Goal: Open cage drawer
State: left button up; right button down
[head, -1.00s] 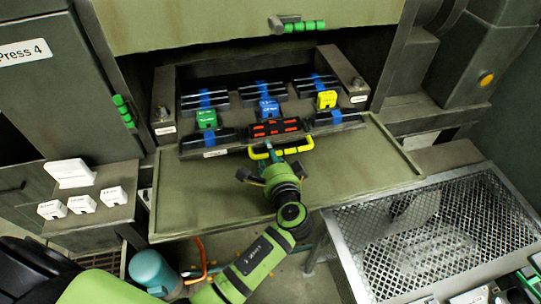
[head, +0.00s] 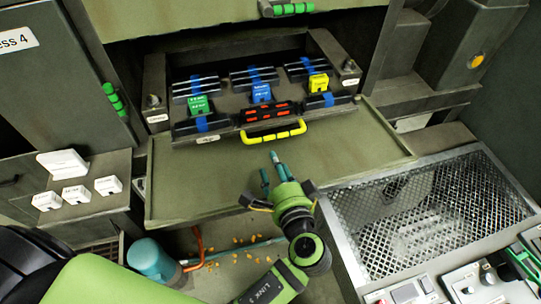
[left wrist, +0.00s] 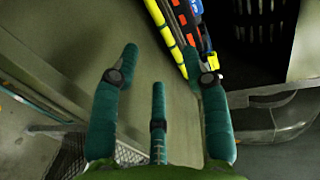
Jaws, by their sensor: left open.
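The cage drawer (head: 240,113) is a dark box in the press opening with a yellow handle (head: 273,133) on its front. It stands forward, over the back part of a green shelf. Green, blue and yellow blocks sit among black bars with blue bands in it. My left gripper (head: 272,168) is open and empty, in front of and below the yellow handle, apart from it. In the left wrist view its teal fingers (left wrist: 160,80) are spread, with the yellow handle (left wrist: 160,22) beyond them at the top. My right gripper is not seen.
The green shelf (head: 190,185) is bare in front of the drawer. A metal mesh tray (head: 430,215) stands at right, with control boxes below it. White labelled blocks (head: 75,195) sit on a ledge at left. A green-handled door (head: 290,8) is above.

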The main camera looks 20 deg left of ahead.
pick_arm(q)
jog(key=shift+s+d, duration=0.2)
jog(key=shift+s, duration=0.1)
